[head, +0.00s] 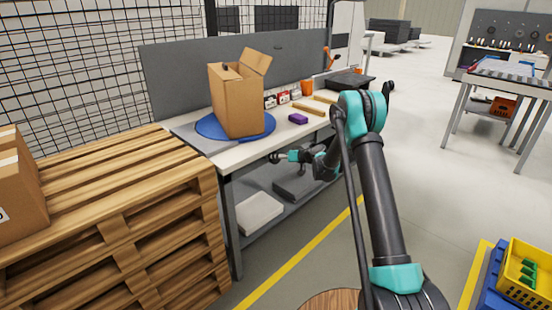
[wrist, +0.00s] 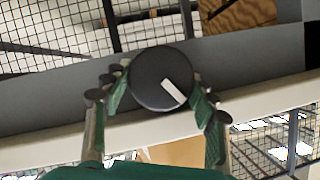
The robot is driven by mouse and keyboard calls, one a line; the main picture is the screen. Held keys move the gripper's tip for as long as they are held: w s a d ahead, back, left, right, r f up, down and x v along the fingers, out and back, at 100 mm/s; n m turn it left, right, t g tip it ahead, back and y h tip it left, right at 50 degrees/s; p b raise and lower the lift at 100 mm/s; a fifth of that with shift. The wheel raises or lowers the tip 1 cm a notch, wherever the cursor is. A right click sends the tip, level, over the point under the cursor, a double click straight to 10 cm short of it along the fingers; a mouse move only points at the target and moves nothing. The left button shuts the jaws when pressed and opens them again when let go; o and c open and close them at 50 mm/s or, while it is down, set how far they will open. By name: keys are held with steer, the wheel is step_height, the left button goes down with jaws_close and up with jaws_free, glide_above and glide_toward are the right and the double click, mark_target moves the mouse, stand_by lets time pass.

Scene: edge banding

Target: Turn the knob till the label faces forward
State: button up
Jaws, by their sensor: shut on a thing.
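A dark round knob (wrist: 152,74) with a white bar mark (wrist: 173,92) lies between my gripper's fingers in the wrist view. The mark points toward the picture's lower right. My gripper (wrist: 160,94) is shut on the knob, with fingers on both sides. In the head view my gripper (head: 284,157) is at the front edge of the workbench (head: 240,152), and the knob is too small to tell apart there. An open cardboard box (head: 232,100) stands upright on a blue round turntable (head: 207,126) on the bench. No label shows on its visible sides.
A purple block (head: 298,118), wooden strips (head: 308,109) and small boxes lie right of the turntable. A wooden pallet stack (head: 110,200) stands close on the left.

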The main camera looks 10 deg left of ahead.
steer(key=o, duration=1.1)
steer(key=shift+d, duration=0.15)
steer(key=v, duration=1.1)
steer(key=shift+s+d, duration=0.25)
steer(key=shift+d, duration=0.05)
steer(key=shift+r, duration=0.1)
